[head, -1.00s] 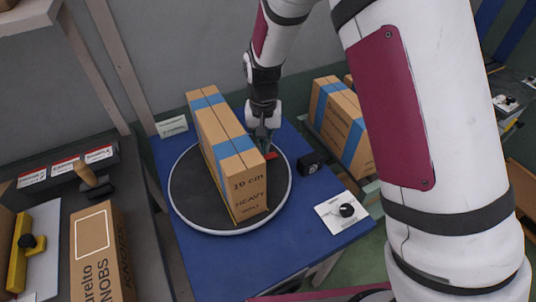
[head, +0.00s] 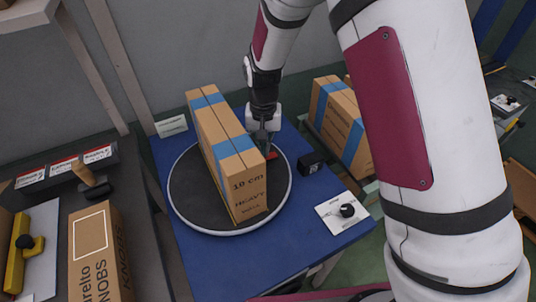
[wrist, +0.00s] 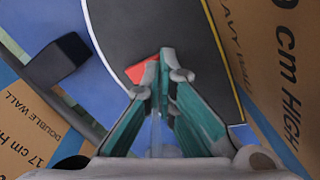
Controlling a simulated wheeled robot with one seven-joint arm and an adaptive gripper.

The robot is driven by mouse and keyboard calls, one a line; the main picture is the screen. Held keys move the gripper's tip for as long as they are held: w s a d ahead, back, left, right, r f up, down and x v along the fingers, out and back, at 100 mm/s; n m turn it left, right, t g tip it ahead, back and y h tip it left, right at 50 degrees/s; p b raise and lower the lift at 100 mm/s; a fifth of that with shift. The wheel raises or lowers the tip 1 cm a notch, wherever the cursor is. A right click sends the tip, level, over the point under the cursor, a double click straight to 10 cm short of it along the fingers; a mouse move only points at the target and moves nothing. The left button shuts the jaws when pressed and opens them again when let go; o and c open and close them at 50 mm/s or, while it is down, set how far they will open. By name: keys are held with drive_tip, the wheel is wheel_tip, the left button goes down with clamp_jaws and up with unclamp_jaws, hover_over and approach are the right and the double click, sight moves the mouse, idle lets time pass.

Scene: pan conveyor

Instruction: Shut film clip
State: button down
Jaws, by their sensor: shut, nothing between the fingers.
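A small red piece (head: 272,155), which may be the film clip, lies at the right edge of the round dark turntable (head: 185,195). It also shows in the wrist view (wrist: 140,71), partly hidden behind my fingertips, so I cannot tell its state. My gripper (head: 263,147) points down at the turntable's far right edge, beside the tall cardboard box. In the wrist view my gripper (wrist: 165,64) has its green fingers together at the tips with nothing between them. The fingertips are at or just above the red piece; contact cannot be told.
The tall box (head: 240,180) with blue tape stands on the turntable, close to my gripper. A small black block (head: 312,162) and a white plate with a black knob (head: 347,211) are on the blue table (head: 225,265). More taped boxes (head: 340,120) stand at the right.

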drive_tip(key=shift+f+b, duration=0.3)
drive_tip(key=shift+f, duration=0.35)
idle(0.4)
drive_tip(key=shift+r+p, duration=1.85)
drive_tip(key=shift+r, duration=1.65)
drive_tip(key=s+d+r+t, duration=0.1)
drive_tip(key=s+d+r, duration=0.45)
drive_tip(key=r, duration=0.35)
drive_tip(key=s+d+r+t, duration=0.1)
drive_tip(key=s+d+r, duration=0.4)
drive_tip(key=r, duration=0.5)
drive_tip(key=s+d+r+t, duration=0.1)
drive_tip(key=s+d+r, duration=0.1)
drive_tip(key=s, duration=0.7)
drive_tip(key=s+d+r+n+t, duration=0.1)
drive_tip(key=s+d+r, duration=0.1)
drive_tip(key=s, duration=0.8)
drive_tip(key=shift+d+r, duration=0.3)
drive_tip(key=shift+d, duration=0.4)
